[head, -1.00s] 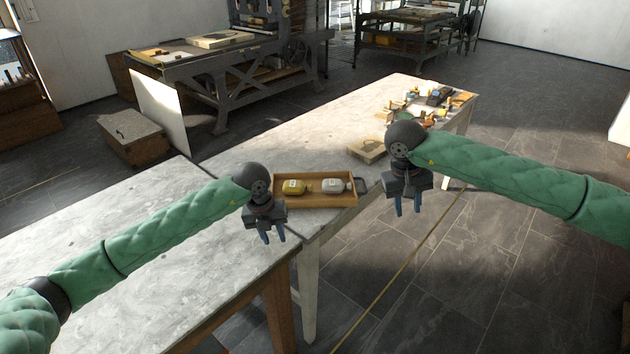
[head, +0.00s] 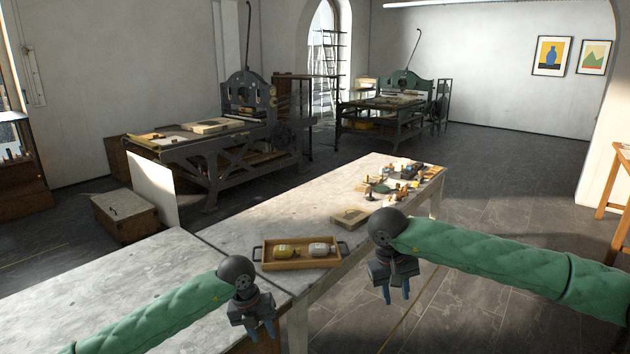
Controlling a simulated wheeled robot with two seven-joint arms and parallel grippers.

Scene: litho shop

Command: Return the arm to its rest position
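My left gripper (head: 262,330) hangs fingers down near the front edge of the stone-topped tables, in front of the wooden tray. Its two blue fingertips look slightly apart with nothing between them. My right gripper (head: 396,296) hangs fingers down beyond the table's right edge, over the floor. Its blue fingers are apart and empty. Both arms have green quilted sleeves. The wooden tray (head: 298,265) stands on the table and holds a yellowish bottle (head: 284,252) and a pale grey bottle (head: 320,249), both lying down. Neither gripper touches the tray.
The stone-topped table (head: 240,234) carries a small wooden block (head: 350,217) and a cluster of small tools (head: 400,176) at its far end. Printing presses (head: 240,135) stand behind. Open floor (head: 490,215) lies to the right.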

